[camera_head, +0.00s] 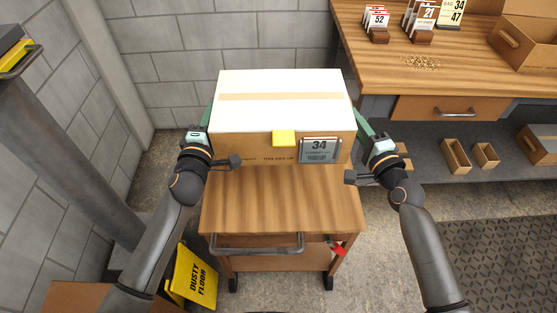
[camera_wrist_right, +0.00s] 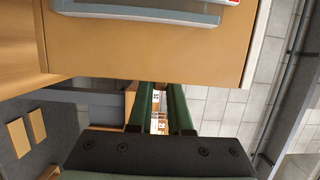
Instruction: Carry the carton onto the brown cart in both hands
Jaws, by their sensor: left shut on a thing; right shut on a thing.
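The carton (camera_head: 275,148) is a brown box with a white top, a tape strip, a yellow tag and a grey label reading 34. My left gripper (camera_head: 207,115) is shut on its left side and my right gripper (camera_head: 359,118) on its right side. The carton looks level. The brown cart (camera_head: 280,205) has a wooden top and a grey front handle; the carton covers its far part. I cannot tell whether the carton touches the cart top. In the right wrist view the carton (camera_wrist_right: 150,45) fills the upper part, and the green fingers (camera_wrist_right: 160,105) reach its edge.
A wooden workbench (camera_head: 450,75) with number cards and an open box stands at the back right. Small bins (camera_head: 456,155) sit on its lower shelf. A yellow dusty-floor sign (camera_head: 195,278) stands left of the cart. A dark mat (camera_head: 500,255) lies at the right.

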